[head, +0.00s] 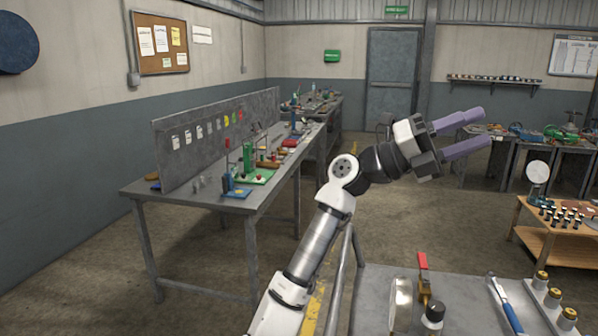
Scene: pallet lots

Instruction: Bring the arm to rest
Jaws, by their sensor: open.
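My gripper (475,133) is in the middle right of the head view, at the end of my white and dark arm. Its two purple fingers point to the right and slightly up, with a gap between them. Nothing is between the fingers. My arm rises from the bottom of the view and bends at the elbow and wrist.
A grey table (371,300) at the bottom right carries a red-handled piece (423,262), a blue-handled tool (509,305) and yellow-topped knobs. A long workbench (140,188) with an upright panel stands left. A wooden stand (536,240) is at the right. Open floor lies between.

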